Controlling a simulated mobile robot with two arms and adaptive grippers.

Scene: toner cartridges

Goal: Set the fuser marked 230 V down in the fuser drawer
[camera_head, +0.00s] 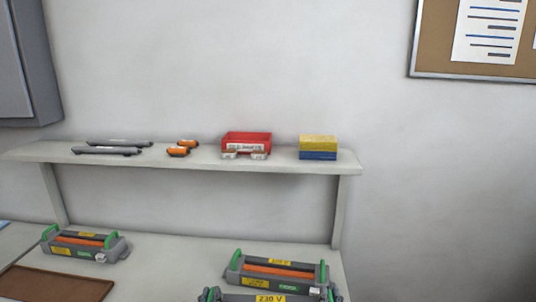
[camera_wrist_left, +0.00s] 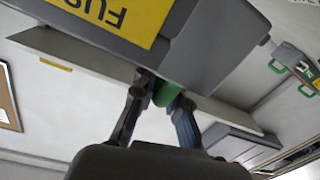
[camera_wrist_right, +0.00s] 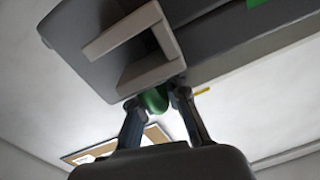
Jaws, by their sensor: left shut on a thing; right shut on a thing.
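The fuser marked 230 V (camera_head: 268,297) is at the bottom edge of the head view, mostly cut off; its yellow label reads "230 V". In the left wrist view its grey body (camera_wrist_left: 215,55) shows a yellow label with "FUS". My left gripper (camera_wrist_left: 165,85) is shut on a green handle at one end of it. In the right wrist view, my right gripper (camera_wrist_right: 158,95) is shut on the green handle at the other end, below a pale bracket on the grey body (camera_wrist_right: 90,25). Neither gripper shows clearly in the head view. I cannot make out the fuser drawer.
Another fuser (camera_head: 278,270) with orange rollers stands on the counter (camera_head: 180,265) just behind the held one. A further fuser (camera_head: 83,245) stands at the left, behind a brown mat (camera_head: 55,284). The shelf (camera_head: 200,157) above carries rollers, a red bin (camera_head: 246,139) and yellow-blue boxes (camera_head: 318,147).

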